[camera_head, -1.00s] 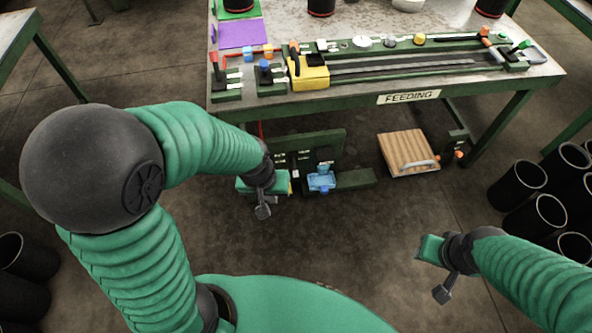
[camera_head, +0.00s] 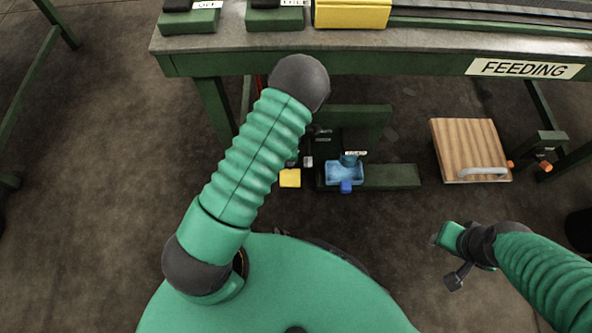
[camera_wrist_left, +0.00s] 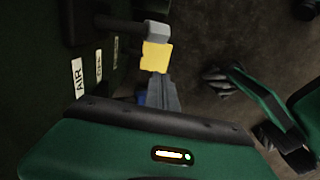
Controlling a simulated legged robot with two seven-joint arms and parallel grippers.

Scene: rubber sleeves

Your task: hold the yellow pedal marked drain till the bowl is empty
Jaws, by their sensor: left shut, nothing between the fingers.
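A yellow pedal (camera_head: 290,178) sits low under the bench; it also shows in the left wrist view (camera_wrist_left: 155,57). I cannot read a drain mark on it. My left gripper (camera_head: 308,161) is shut and empty, mostly hidden behind my arm in the head view. In the left wrist view its grey fingertips (camera_wrist_left: 164,80) are close beside the pedal's edge; contact and whether the pedal is pressed cannot be told.
The bench edge (camera_head: 400,63) with a FEEDING label (camera_head: 525,69) lies above. A label reading AIR (camera_wrist_left: 78,78) is beside the pedals in the left wrist view. A grey block (camera_wrist_left: 157,32) is next to the yellow pedal.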

